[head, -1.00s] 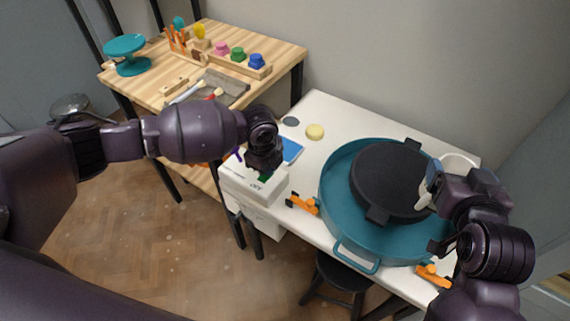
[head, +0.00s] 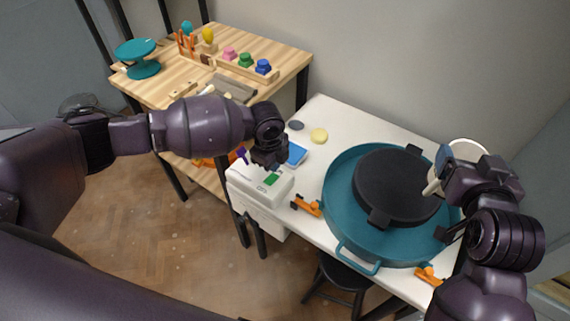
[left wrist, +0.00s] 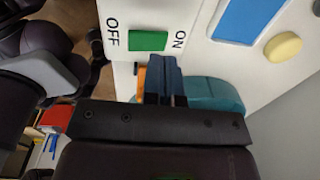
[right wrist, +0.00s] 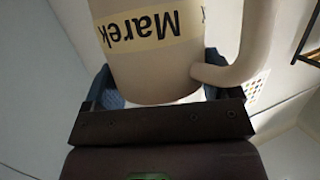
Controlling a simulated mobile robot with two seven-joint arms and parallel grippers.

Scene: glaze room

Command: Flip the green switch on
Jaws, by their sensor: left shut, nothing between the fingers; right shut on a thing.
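The green switch (head: 271,179) is on top of a white box (head: 246,184) at the left end of the white table. In the left wrist view the green switch (left wrist: 148,41) lies between the printed words OFF on its left and ON on its right. I cannot tell which side is pressed. My left gripper (head: 273,166) is shut and empty, just beside the switch, with its blue fingertips (left wrist: 161,68) near the ON side; contact is unclear. My right gripper (head: 440,188) is shut on a pale mug (head: 462,153), whose label (right wrist: 150,28) reads "Marek".
A teal basin (head: 340,222) holding a black disc (head: 395,187) fills the middle of the white table (head: 317,111). Orange clamps (head: 307,206) sit along the front edge. A blue sponge-like block (head: 297,154) and a yellow disc (head: 319,135) lie behind the box. A wooden table (head: 287,50) stands behind left.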

